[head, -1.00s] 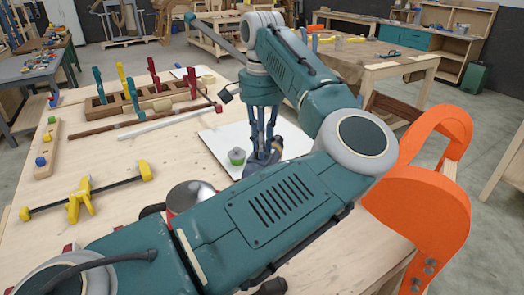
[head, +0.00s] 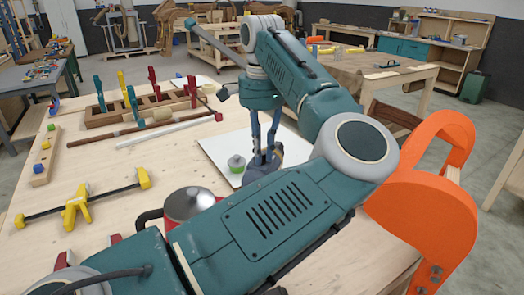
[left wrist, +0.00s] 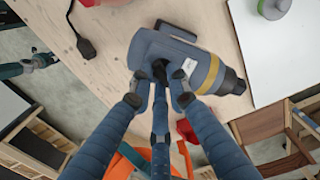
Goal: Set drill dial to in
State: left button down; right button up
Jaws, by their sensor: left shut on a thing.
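The drill (left wrist: 205,70), blue-grey with a yellow band and a dark nose, lies on the wooden table in the left wrist view, nose to the right. It shows partly in the head view (head: 264,168), by the front of a white board. My left gripper (left wrist: 160,80) is shut on the drill around a small dark part on its side; in the head view the gripper (head: 262,155) reaches down from above. I cannot tell whether that dark part is the dial, nor read its setting. My right gripper is not in view.
A green-topped grey object (head: 236,163) stands on the white board (head: 218,150). A red pot with a grey lid (head: 187,203) is close to my left arm. A yellow clamp (head: 78,205) lies left. Orange chair forms (head: 425,215) are at the right. A black plug (left wrist: 85,48) lies nearby.

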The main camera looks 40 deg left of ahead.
pick_arm(q)
jog(key=c, duration=1.7)
grip_release()
jog(key=shift+o, duration=0.2)
jog(key=shift+r, duration=0.15)
notch_tip(320, 180, up, 12)
